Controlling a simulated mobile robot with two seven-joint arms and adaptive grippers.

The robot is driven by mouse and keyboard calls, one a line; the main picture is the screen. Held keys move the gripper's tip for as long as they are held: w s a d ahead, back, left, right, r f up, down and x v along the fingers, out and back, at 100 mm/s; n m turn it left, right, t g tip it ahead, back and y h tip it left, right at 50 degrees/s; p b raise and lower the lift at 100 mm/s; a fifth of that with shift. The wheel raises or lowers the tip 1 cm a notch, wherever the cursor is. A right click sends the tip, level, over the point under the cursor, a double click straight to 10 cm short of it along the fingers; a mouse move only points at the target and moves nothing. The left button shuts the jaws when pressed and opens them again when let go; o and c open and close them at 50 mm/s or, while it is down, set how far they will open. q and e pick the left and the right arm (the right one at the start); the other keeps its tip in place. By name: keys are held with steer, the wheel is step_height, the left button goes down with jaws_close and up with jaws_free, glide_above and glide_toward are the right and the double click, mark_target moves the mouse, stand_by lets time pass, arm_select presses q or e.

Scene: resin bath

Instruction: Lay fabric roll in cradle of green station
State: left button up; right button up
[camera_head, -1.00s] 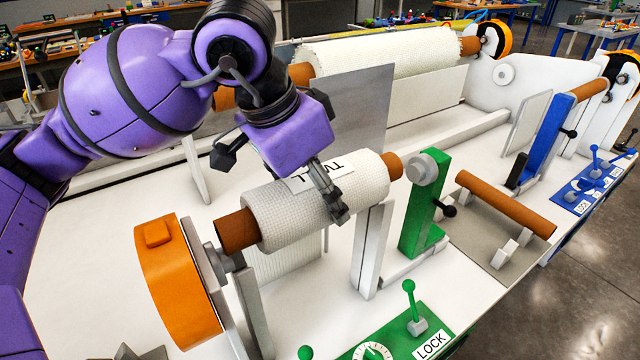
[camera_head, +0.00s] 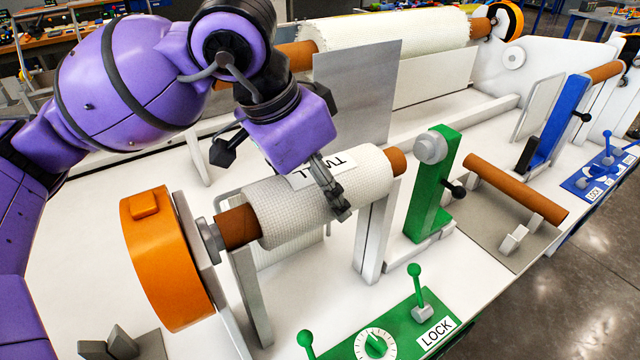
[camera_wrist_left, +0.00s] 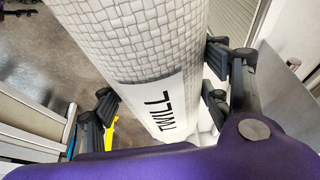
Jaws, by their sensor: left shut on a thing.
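The white woven fabric roll (camera_head: 375,178), labelled TWILL, has a brown core showing at both ends. My left gripper (camera_head: 328,188) is shut around its middle from above. In the left wrist view the roll (camera_wrist_left: 130,35) passes between the two fingers. The green station has an orange drive head (camera_head: 160,255) with a grey hub at left, and a green post (camera_head: 432,190) with a grey disc at right. The core ends are over the cradle's light uprights (camera_head: 373,240), between hub and disc. Whether the core touches the uprights I cannot tell. My right gripper is out of view.
A green panel (camera_head: 400,335) with levers, a dial and a LOCK label is in front. A bare brown core (camera_head: 515,188) lies on holders at right, near a blue post (camera_head: 563,125). A grey plate (camera_head: 355,95) and larger white roll (camera_head: 390,45) stand behind.

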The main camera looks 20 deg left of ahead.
arm_select(q)
steer(key=o, duration=2)
steer(key=shift+r, duration=0.15)
steer(key=shift+o, duration=0.7)
steer(key=shift+s+f, duration=0.1)
steer(key=shift+f, duration=0.15)
steer(key=v, duration=1.2)
steer(key=shift+d+r, duration=0.1)
steer(key=shift+r, duration=0.1)
